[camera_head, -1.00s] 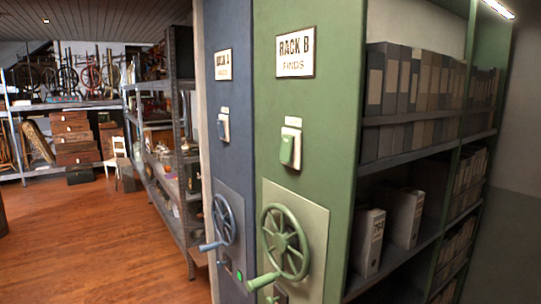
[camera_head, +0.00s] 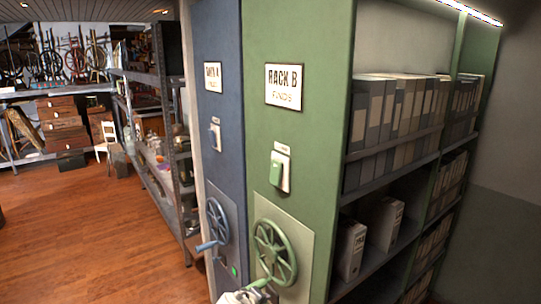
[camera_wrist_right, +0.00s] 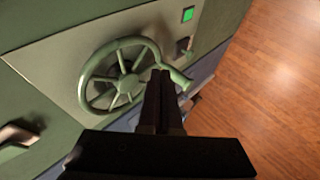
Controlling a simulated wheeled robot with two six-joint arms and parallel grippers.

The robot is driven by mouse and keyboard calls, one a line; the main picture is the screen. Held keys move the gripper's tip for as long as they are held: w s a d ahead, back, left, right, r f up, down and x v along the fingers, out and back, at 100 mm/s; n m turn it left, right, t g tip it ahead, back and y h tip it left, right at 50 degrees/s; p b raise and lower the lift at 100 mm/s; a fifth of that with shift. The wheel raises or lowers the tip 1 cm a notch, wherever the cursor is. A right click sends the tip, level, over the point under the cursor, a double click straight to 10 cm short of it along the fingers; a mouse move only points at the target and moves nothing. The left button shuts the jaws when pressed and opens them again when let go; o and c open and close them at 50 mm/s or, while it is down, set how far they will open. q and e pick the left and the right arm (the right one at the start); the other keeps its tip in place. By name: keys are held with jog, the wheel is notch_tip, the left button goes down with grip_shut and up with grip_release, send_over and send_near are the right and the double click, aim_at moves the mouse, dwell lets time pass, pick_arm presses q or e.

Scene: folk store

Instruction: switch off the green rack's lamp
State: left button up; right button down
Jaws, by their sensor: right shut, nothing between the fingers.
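The green rack (camera_head: 310,60), labelled RACK B, stands right of the blue rack. Its lamp (camera_head: 470,12) is a lit strip at the top right. A green rocker switch (camera_head: 276,172) sits on a pale plate on the rack's end panel, above the green handwheel (camera_head: 275,252). My right gripper (camera_head: 262,284) is at the bottom of the head view, low by the wheel and below the switch. In the right wrist view its dark fingers (camera_wrist_right: 160,74) are together and empty, overlapping the wheel's crank handle (camera_wrist_right: 178,80); contact cannot be told. A pale fitting at the left is probably the switch (camera_wrist_right: 18,138).
The blue rack (camera_head: 217,130) has its own switch (camera_head: 215,138) and crank wheel (camera_head: 217,222). A green-lit button (camera_wrist_right: 188,14) is near the green wheel. Wooden floor (camera_head: 110,240) is open at left.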

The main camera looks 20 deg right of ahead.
pick_arm(q)
notch_tip(320, 180, up, 16)
jog(key=p, duration=1.4)
jog(key=shift+r, duration=0.25)
pick_arm(e)
jog(key=w+r+n+t, duration=0.3)
jog(key=w+r, duration=0.1)
jog(key=r, duration=1)
jog(key=w+r+n+t, duration=0.3)
jog(key=w+r+t, duration=0.1)
jog(key=r, duration=1)
jog(key=shift+w+a+r+t+h, duration=0.15)
jog(key=shift+w+r+t+h, duration=0.15)
jog(key=b, duration=0.1)
send_near(273, 179)
jog(key=w+a, duration=0.2)
jog(key=w, duration=0.2)
pick_arm(q)
jog(key=shift+f+b, duration=0.3)
jog(key=shift+f, duration=0.45)
pick_arm(e)
jog(key=shift+w+d+f, duration=0.1)
jog(key=shift+w+d, duration=0.15)
jog(key=shift+d, duration=0.45)
jog(key=shift+w+d+f, duration=0.15)
jog(key=shift+w+d, duration=0.1)
jog(key=shift+d, duration=0.45)
jog(key=shift+w+d+f, duration=0.1)
jog(key=shift+w+d, duration=0.1)
jog(key=shift+d, duration=0.55)
